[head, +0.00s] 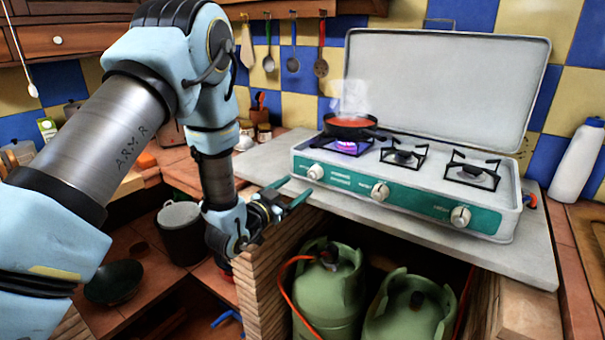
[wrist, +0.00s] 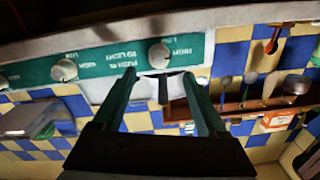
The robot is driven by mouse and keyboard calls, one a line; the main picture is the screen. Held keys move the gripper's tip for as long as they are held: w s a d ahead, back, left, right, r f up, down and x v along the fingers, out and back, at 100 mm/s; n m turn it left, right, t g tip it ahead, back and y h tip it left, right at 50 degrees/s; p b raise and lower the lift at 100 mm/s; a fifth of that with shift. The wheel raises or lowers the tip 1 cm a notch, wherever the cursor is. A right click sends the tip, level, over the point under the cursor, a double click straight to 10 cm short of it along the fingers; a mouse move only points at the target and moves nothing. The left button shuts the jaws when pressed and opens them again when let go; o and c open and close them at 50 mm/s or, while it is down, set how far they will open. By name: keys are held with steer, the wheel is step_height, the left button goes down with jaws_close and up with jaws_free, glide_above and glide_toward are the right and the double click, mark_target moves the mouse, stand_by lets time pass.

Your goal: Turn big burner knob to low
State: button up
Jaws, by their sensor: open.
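The gas stove (head: 405,190) has a teal front panel with three white knobs: left (head: 316,171), middle (head: 380,191) and right (head: 460,215). A purple-blue flame burns on the left burner under a pan (head: 349,125) of red food. My gripper (head: 289,191) is open and empty, just in front and to the left of the left knob. In the wrist view, which looks upside down, a knob (wrist: 159,55) lies beyond and between the fingertips (wrist: 159,77), apart from them. Another knob (wrist: 64,69) is farther left there. The panel reads HIGH, LOW and "push in to light". The knob settings are too small to tell.
The raised stove lid (head: 445,90) stands behind the burners. The grey counter slab (head: 540,250) surrounds the stove. Two green gas cylinders (head: 325,295) stand below it, beside a brick pillar (head: 265,255). A white bottle (head: 578,160) is at the right.

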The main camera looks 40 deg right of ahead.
mark_target(310, 177)
steer(key=p+x, duration=0.2)
steer(key=x, duration=0.6)
steer(key=shift+s, duration=0.1)
jaws_close()
stand_by(0.4)
